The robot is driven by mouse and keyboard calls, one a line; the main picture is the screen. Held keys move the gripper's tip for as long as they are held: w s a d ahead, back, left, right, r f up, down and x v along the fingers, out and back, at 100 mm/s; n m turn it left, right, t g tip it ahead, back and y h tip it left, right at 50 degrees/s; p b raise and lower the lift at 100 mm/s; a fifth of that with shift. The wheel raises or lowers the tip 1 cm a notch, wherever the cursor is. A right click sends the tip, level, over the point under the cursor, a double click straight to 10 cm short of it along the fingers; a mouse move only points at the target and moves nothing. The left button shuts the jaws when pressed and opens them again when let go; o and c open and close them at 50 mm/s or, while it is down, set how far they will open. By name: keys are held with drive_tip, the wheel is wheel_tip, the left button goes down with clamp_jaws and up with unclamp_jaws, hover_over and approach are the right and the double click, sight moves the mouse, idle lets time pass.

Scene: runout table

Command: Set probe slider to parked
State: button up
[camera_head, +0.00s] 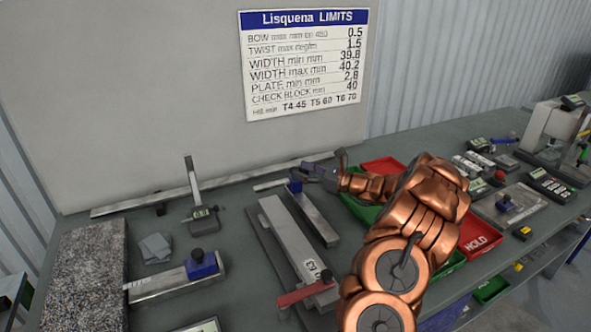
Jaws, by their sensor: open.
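My copper arm reaches toward the back of the bench, and my gripper (318,170) is open there. A small blue slider (295,186) sits at the far end of a grey metal bar, just left of and below the gripper; I cannot tell whether they touch. A second blue slider with a black knob (201,264) sits on a pale metal bar (160,285) at the front left, well apart from the gripper. No readable label shows which one is the probe slider. The gripper's fingers are small and partly overlap the things behind them.
A long plate with a red clamp handle (304,294) lies in the middle. Green and red trays (482,240) flank my arm. Gauges and tools crowd the right.

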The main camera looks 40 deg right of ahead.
drive_tip(key=v, duration=0.8)
drive_tip(key=shift+s+d, duration=0.2)
drive_tip(key=shift+s, duration=0.1)
drive_tip(key=s+a+r+n+g+y, duration=0.1)
drive_tip(key=a+r+n+g, duration=0.2)
drive_tip(key=a, duration=0.6)
drive_tip(key=a+r+n+g+y, duration=0.1)
drive_tip(key=a+n+g+y, duration=0.2)
drive_tip(key=a, duration=0.6)
drive_tip(key=s+a+r+n+g, duration=0.1)
drive_tip(key=a+r+n+g, duration=0.15)
drive_tip(key=a+n, duration=0.45)
drive_tip(key=s+a+n+g, duration=0.3)
drive_tip(key=s+a+g, duration=0.25)
drive_tip(key=a, duration=0.55)
drive_tip(key=s+a+f+n+g+h, duration=0.1)
drive_tip(key=s+a+n+g+h, duration=0.2)
drive_tip(key=s, duration=0.4)
drive_tip(key=s+a+f+n+g+h, duration=0.1)
drive_tip(key=s+a+f+n+h, duration=0.2)
drive_tip(key=s, duration=0.5)
drive_tip(key=s+d+n+h, duration=0.3)
drive_tip(key=s+n, duration=0.1)
drive_tip(key=s, duration=0.2)
drive_tip(key=s+d+f+n+h, duration=0.1)
drive_tip(key=s+d+n+h, duration=0.2)
drive_tip(key=s, duration=0.4)
drive_tip(key=shift+s+f+n+h, duration=0.15)
drive_tip(key=shift+s+n+h, duration=0.1)
drive_tip(key=shift+n+h, duration=0.25)
